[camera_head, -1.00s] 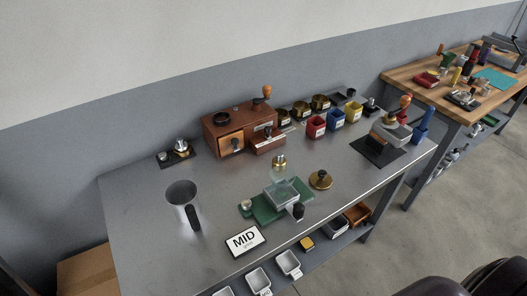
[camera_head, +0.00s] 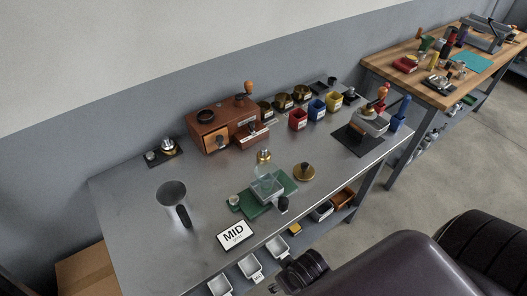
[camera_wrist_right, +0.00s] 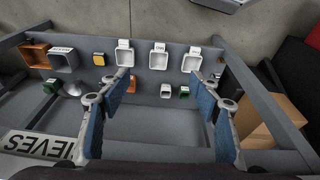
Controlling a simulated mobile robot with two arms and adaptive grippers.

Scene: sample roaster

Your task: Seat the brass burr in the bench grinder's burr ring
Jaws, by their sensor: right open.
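Several brass parts stand on the steel bench, and I cannot tell for sure which is the burr. A small brass piece with a pale top (camera_head: 264,156) stands upright behind the green scale-like base. A brass disc with a dark knob (camera_head: 305,172) lies to its right.
White trays (camera_wrist_right: 158,57) and a yellow block (camera_wrist_right: 99,59) are on the lower shelf. A wooden table (camera_head: 420,82) stands at the right.

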